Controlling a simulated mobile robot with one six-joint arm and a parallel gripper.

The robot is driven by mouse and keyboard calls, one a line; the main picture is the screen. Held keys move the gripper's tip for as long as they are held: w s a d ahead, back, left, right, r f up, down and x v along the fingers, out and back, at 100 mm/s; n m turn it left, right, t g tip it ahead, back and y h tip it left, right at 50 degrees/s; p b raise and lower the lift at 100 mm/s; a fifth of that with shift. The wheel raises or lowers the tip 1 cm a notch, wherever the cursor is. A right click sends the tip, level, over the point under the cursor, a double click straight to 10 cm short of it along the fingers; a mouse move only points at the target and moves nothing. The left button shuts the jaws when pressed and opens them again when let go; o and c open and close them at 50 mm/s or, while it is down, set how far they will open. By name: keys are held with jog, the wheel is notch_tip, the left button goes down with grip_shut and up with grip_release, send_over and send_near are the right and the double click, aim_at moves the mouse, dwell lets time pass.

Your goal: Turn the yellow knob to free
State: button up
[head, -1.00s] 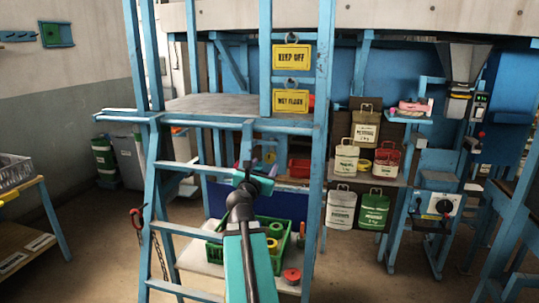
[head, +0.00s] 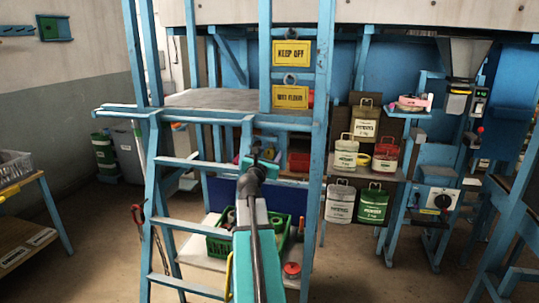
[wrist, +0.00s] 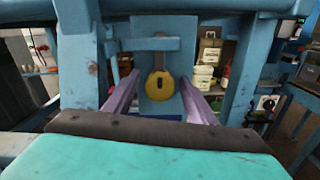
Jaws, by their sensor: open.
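My gripper (wrist: 159,76) is open, with one purple finger to the left of the yellow piece and one to the right. The fingers appear short of it, with nothing between them. In the head view my gripper (head: 258,161) is behind the blue ladder frame's front, and the yellow piece is hidden there. I cannot read any "free" mark.
A blue ladder frame (head: 152,205) stands close on the left, and a blue post (head: 320,150) stands close on the right. A green crate (head: 218,246) lies below my arm. A black dial (head: 442,201) is farther right.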

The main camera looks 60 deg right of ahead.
dwell(0.3)
jog(key=c, duration=1)
jog(key=shift+c, duration=0.2)
jog(key=shift+m+b, duration=0.45)
jog(key=shift+m, duration=0.05)
jog(key=m+b, duration=0.3)
jog(key=m, duration=0.1)
jog(key=shift+d+f, duration=0.1)
jog(key=shift+f, duration=0.1)
jog(key=m+b, duration=0.4)
jog(key=m, duration=0.1)
jog(key=m+b, duration=0.4)
jog(key=shift+m+b, duration=0.3)
jog(key=shift+b, duration=0.05)
jog(key=shift+r+m+b, duration=0.1)
jog(key=shift+m+b, duration=1.45)
jog(key=shift+m, duration=0.25)
